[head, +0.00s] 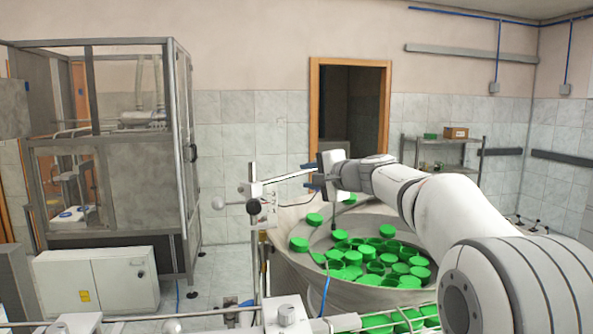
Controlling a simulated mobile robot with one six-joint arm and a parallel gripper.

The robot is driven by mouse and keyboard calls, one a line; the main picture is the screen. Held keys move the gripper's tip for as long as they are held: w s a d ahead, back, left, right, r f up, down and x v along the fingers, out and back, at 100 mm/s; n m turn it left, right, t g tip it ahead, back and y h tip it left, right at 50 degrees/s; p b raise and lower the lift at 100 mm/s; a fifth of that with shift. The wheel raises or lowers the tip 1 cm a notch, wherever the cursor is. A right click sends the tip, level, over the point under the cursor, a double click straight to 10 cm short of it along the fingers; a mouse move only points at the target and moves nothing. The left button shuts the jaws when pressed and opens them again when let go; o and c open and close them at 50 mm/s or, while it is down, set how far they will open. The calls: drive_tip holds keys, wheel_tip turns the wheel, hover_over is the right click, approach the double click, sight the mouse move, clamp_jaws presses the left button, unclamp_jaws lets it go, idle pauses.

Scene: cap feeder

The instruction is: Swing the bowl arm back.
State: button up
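The bowl arm (285,178) is a thin pale bar. It runs from a post with a black knob at the left rim of the feeder bowl up and right towards my gripper. My gripper (310,177) is above the bowl's back left side, pointing left. Its two blue fingertips stand apart, with a gap between them. The bar's right end overlaps the fingers in the picture; I cannot tell whether it lies between them or touches them. The grey feeder bowl (297,262) holds many green caps (353,257).
A framed machine cabinet (139,185) stands at left, with a white low cabinet (97,281) before it. A shelf (470,152) stands at the back right. A rail with green caps (405,322) runs along the front.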

sight(297, 174)
drive_tip(key=p+x, duration=0.1)
drive_tip(key=x, duration=0.1)
drive_tip(key=p+x, duration=0.1)
drive_tip(key=x, duration=0.1)
drive_tip(key=w+d+p+x, duration=0.1)
drive_tip(key=x, duration=0.1)
drive_tip(key=shift+w+a+r, duration=0.1)
drive_tip(key=shift+a+r, duration=0.05)
drive_tip(key=shift+x, duration=0.75)
drive_tip(key=shift+c, duration=0.2)
clamp_jaws()
